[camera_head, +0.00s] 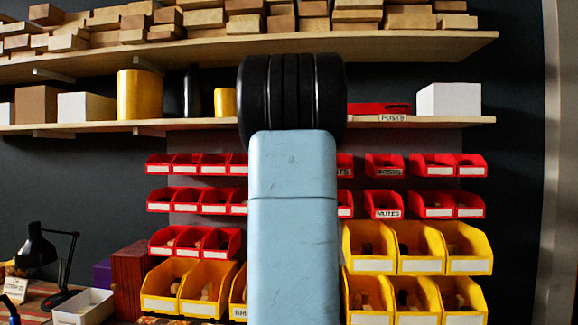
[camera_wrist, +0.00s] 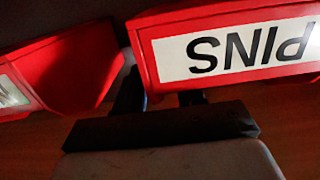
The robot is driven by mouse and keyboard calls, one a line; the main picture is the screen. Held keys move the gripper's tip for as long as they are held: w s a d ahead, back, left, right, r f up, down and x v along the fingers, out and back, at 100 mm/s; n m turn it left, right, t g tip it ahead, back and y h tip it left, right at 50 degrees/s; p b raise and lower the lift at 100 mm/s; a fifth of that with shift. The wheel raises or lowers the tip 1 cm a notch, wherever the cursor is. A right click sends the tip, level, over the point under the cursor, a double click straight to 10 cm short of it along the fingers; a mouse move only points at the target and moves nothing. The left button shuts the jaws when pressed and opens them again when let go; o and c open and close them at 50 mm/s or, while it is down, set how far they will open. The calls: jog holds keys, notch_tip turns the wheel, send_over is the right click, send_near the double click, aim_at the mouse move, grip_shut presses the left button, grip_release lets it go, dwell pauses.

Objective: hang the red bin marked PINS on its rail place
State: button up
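The red bin marked PINS (camera_wrist: 165,22) fills the upper right of the wrist view. Its white label reads upside down there, and its right side is cut off by the frame. My gripper (camera_wrist: 160,102) shows as dark parts just below the bin's label edge. Its fingertips run up under or behind the bin, so I cannot tell whether they grip it. In the head view my arm hides the gripper and this bin. Rail rows of red bins (camera_head: 384,167) hang on the back panel, and my arm covers part of them.
A red bin labelled POSTS (camera_head: 365,108) sits on the middle shelf (camera_head: 460,121), right of my arm. Another red bin (camera_wrist: 70,72) is close beside PINS in the wrist view. Wood blocks (camera_head: 357,16) crowd the upper shelf. Yellow bins (camera_head: 468,266) hang below.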

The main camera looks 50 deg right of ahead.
jog(key=v, duration=1.3)
jog(key=shift+s+a, duration=0.15)
jog(key=shift+a, duration=0.15)
jog(key=shift+a, duration=0.1)
jog(key=w+a+f+n+t+y, duration=0.1)
jog(key=a+f+n+y, duration=0.3)
jog(key=a, duration=0.9)
jog(key=w+a+f+n+y, duration=0.15)
jog(key=a+f+y, duration=0.45)
jog(key=a, duration=0.7)
jog(key=s+a+f+n+g+y, duration=0.3)
jog(key=s+a+f+g, duration=0.3)
jog(key=s+a+f, duration=0.9)
jog(key=s+a+n, duration=0.1)
jog(key=s+a, duration=0.1)
jog(key=s, duration=0.1)
jog(key=shift+n+y, duration=0.3)
jog(key=shift+n, duration=0.05)
jog(key=shift+f, duration=0.1)
